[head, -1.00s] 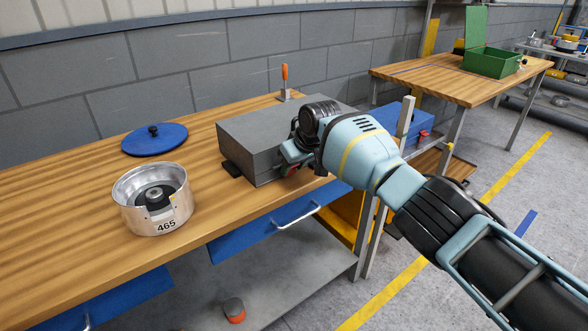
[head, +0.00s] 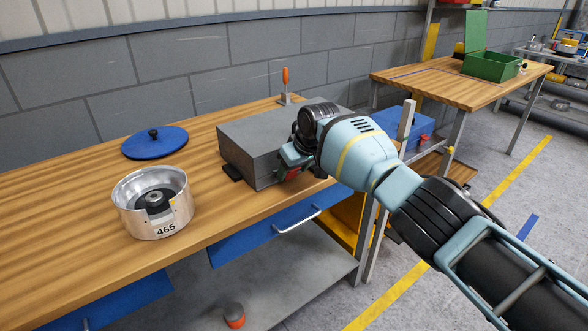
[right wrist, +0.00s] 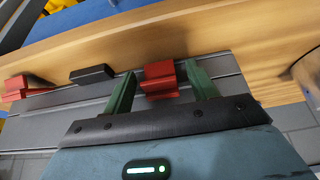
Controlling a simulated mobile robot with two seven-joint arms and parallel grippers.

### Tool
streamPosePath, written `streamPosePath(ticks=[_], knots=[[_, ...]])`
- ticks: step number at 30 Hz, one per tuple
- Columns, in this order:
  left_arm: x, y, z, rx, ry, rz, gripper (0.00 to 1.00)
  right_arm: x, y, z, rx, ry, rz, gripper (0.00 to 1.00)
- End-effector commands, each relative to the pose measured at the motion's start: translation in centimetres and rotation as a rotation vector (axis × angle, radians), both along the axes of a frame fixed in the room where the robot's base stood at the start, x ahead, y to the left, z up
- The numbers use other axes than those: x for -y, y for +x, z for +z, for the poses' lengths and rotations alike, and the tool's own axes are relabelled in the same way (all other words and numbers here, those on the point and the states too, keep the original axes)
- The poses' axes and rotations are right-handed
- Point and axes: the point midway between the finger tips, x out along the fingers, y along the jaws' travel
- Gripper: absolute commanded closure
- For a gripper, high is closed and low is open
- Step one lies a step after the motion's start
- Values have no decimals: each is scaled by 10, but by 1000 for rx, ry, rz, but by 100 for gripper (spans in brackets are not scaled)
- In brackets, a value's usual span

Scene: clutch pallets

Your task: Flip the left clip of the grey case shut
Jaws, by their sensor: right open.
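The grey case (head: 262,140) lies closed on the wooden bench in the head view. My right gripper (head: 287,170) is at its front face, partly hiding it. In the right wrist view the green fingers of my right gripper (right wrist: 160,88) are open, one on each side of a red clip (right wrist: 159,80) on the case edge; I cannot tell whether they touch it. By the bench's front edge this is the case's left clip. A second red clip (right wrist: 28,86) and a black handle (right wrist: 92,74) are farther left there. My left gripper is out of view.
A metal pot (head: 153,205) marked 465 and a round blue lid (head: 155,142) stand left of the case. An orange-handled clamp (head: 285,85) is behind it. A black block (head: 231,172) sits at its left side.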

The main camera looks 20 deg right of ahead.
Motion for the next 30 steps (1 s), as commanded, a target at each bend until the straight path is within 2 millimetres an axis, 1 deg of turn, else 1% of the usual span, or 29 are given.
streamPosePath(ticks=[5, 8, 12, 21, 25, 30], knots=[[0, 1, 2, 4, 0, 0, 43, 1, -1, 4, 2, 0, 0, 42], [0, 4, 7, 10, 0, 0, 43, 3, -4, 11, 3, 0, 0, 42], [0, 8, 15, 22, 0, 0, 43, 5, -11, 28, 6, -2, 0, 42], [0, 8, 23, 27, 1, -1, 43, 10, -27, 61, 3, 1, 1, 42], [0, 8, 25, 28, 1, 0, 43, 12, -32, 67, 1, 0, 0, 42], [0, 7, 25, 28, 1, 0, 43, 12, -33, 70, 0, 0, 0, 42]])
